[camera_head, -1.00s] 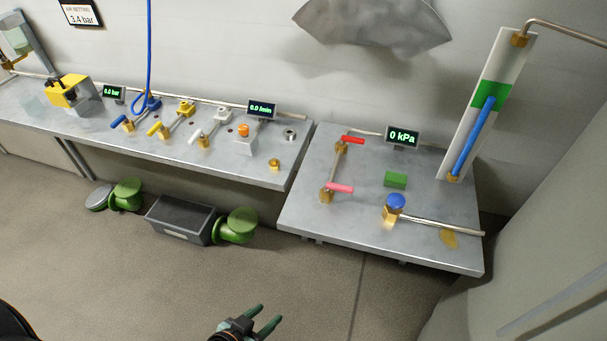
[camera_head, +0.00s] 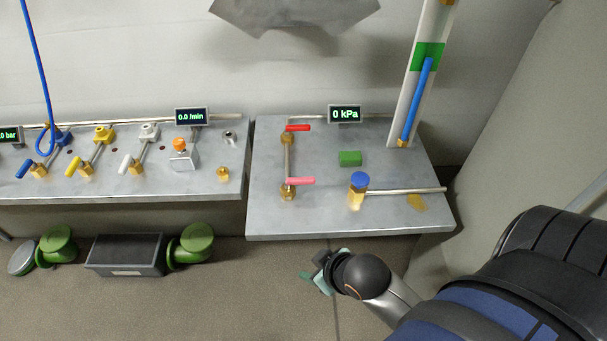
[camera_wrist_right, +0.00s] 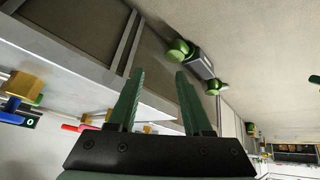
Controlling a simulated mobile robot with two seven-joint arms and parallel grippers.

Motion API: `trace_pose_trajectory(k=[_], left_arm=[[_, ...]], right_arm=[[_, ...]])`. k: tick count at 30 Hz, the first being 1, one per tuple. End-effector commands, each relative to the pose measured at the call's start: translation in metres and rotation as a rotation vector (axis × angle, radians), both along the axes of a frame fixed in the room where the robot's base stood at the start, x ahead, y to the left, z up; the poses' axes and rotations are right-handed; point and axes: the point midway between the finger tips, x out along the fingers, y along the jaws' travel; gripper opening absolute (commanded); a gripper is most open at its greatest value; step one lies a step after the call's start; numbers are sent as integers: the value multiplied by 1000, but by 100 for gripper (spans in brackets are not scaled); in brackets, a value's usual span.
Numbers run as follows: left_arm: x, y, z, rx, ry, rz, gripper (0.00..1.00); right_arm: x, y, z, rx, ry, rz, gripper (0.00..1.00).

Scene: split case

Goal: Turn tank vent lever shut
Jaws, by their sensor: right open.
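On the right-hand metal bench (camera_head: 300,225), a red lever (camera_head: 298,128) and a pink lever (camera_head: 300,181) sit on brass fittings joined by a pipe, both handles pointing right. I cannot tell which is the tank vent lever. A blue-capped brass valve (camera_head: 359,181) stands to their right. My right gripper (camera_head: 312,273) is in front of and below the bench edge, apart from both levers. In the right wrist view its two green fingers (camera_wrist_right: 159,75) are apart with nothing between them. A red handle (camera_wrist_right: 70,128) shows at lower left there. My left gripper is out of view.
A 0 kPa display (camera_head: 345,114), a green block (camera_head: 350,158) and a tilted gauge with a blue tube (camera_head: 417,100) are on the right bench. The left bench (camera_head: 210,188) carries more valves. A grey bin (camera_head: 125,255) and green flanged parts (camera_head: 197,240) are on the floor.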

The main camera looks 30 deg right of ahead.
Motion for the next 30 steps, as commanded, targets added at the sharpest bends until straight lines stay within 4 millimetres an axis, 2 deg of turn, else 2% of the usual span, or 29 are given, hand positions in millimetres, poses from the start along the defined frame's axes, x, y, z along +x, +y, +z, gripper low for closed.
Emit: trace_pose_trajectory(k=[1,8,14,17,20,21,24,27,30], left_arm=[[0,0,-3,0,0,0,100],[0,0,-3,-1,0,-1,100],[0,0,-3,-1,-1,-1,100],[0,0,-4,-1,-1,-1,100],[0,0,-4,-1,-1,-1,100],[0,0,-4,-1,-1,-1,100],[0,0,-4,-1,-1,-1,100],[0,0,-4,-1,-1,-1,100],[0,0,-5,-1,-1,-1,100]], right_arm=[[16,-6,16,-42,-52,10,50],[89,-14,72,-204,-359,92,50],[142,-6,131,-346,-656,197,50],[167,7,173,-446,-850,280,50],[187,31,227,-584,-1100,408,50],[192,45,249,-651,-1208,474,50],[192,84,295,-821,-1469,663,50],[180,125,319,-994,-1697,888,50],[163,160,322,-1168,-1884,1153,50]])
